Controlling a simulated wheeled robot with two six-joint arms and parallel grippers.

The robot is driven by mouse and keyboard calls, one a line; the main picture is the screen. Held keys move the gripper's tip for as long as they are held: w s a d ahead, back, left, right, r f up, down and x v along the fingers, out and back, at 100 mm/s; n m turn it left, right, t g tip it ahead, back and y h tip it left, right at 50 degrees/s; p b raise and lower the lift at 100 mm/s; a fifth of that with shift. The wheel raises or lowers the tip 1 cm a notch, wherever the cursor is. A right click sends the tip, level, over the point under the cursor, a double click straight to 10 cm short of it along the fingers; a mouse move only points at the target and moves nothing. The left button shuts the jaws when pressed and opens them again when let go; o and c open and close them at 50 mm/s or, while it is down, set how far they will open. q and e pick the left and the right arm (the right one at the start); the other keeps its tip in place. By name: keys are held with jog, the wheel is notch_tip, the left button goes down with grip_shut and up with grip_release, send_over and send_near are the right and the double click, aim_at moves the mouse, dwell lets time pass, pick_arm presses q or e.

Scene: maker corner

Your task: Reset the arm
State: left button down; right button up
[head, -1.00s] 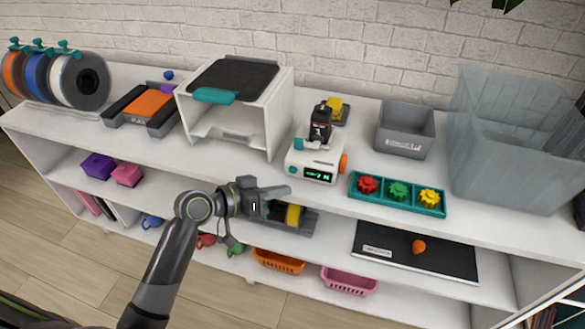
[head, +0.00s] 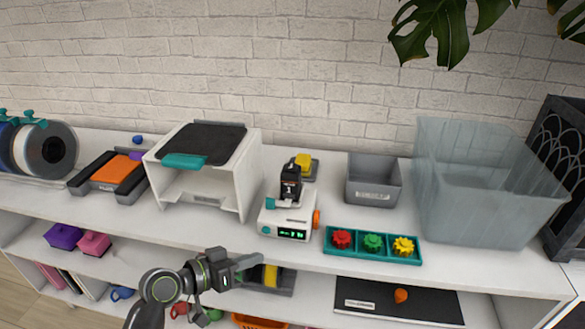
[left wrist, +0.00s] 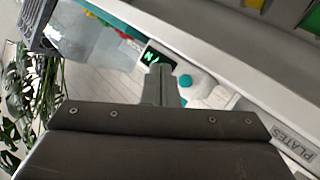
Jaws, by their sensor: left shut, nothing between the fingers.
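My left gripper (head: 246,263) is in front of the shelf unit, below the front edge of the top board. Its fingers are shut with nothing between them. In the left wrist view the shut fingers (left wrist: 160,88) point toward the white device (left wrist: 195,87) with a green display. In the head view that white device (head: 290,222) stands on the top board, above and to the right of the gripper. My left arm (head: 160,287) comes up from the bottom edge. My right gripper is not in view.
On the top board (head: 340,262) are a teal tray (head: 388,256) with red, green and yellow gears, a grey bin (head: 372,193), a large clear bin (head: 470,215), a white open box (head: 245,185) and spools (head: 50,150). The lower shelf holds a grey holder with a yellow roll (head: 271,276) and a black mat (head: 375,301).

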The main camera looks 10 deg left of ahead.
pick_arm(q)
jog(key=s+a+f+n+g+y, duration=0.15)
jog(key=s+a+f+y, duration=0.3)
jog(key=s, duration=0.45)
jog(key=s+a+f+n+g+y, duration=0.1)
jog(key=s+a+f+g+y, duration=0.3)
jog(key=s, duration=0.5)
jog(key=s+a+f+n+g+y, duration=0.1)
jog(key=s+a+f+n+y, duration=0.1)
jog(key=s+a+f+y, duration=0.5)
notch_tip(320, 180, down, 17)
jog(key=s+g+h+p, duration=0.2)
jog(key=h+p, duration=0.1)
jog(key=h, duration=0.1)
jog(key=s+d+f+p, duration=0.1)
jog(key=s+f+p, duration=0.2)
jog(key=s+f, duration=1)
jog(key=shift+s+f+g, duration=0.15)
jog(key=shift+s+g, duration=0.2)
jog(key=shift+s, duration=0.8)
jog(key=shift+d+m, duration=0.1)
jog(key=shift+m, duration=0.15)
